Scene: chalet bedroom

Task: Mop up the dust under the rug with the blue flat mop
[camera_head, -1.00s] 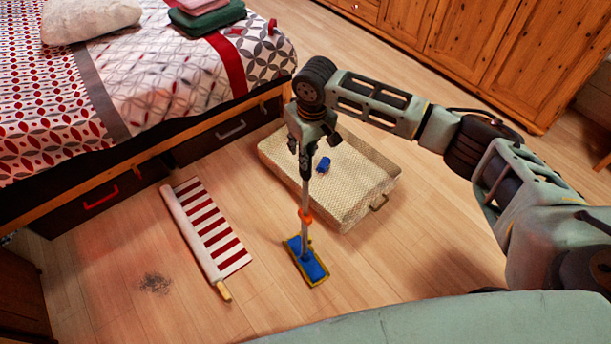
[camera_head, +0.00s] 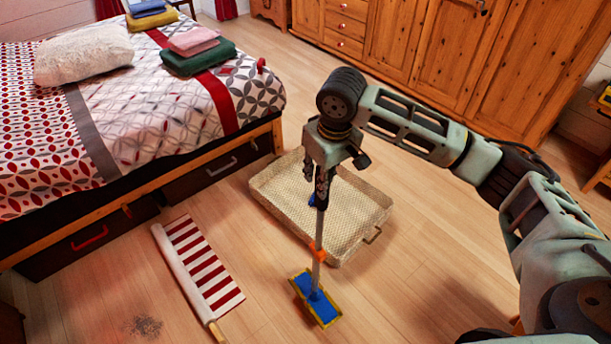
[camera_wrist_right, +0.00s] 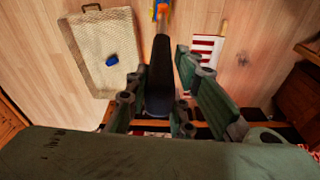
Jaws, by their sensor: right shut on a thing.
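The blue flat mop (camera_head: 317,297) stands upright with its yellow-edged blue head at the floor. My right gripper (camera_head: 322,178) is shut on the mop's handle; the dark handle (camera_wrist_right: 160,75) also runs between the fingers in the right wrist view. The red-and-white striped rug (camera_head: 205,268) lies partly rolled on the floor, left of the mop head. A grey dust patch (camera_head: 146,326) lies on the bare floor left of the rug's near end, and shows small in the right wrist view (camera_wrist_right: 243,60). My left gripper is not in view.
A shallow woven tray (camera_head: 265,196) with a small blue object (camera_wrist_right: 112,60) in it sits on the floor behind the mop. The bed (camera_head: 150,195) with drawers borders the left, a wooden wardrobe (camera_head: 400,45) the back. Floor between rug and tray is clear.

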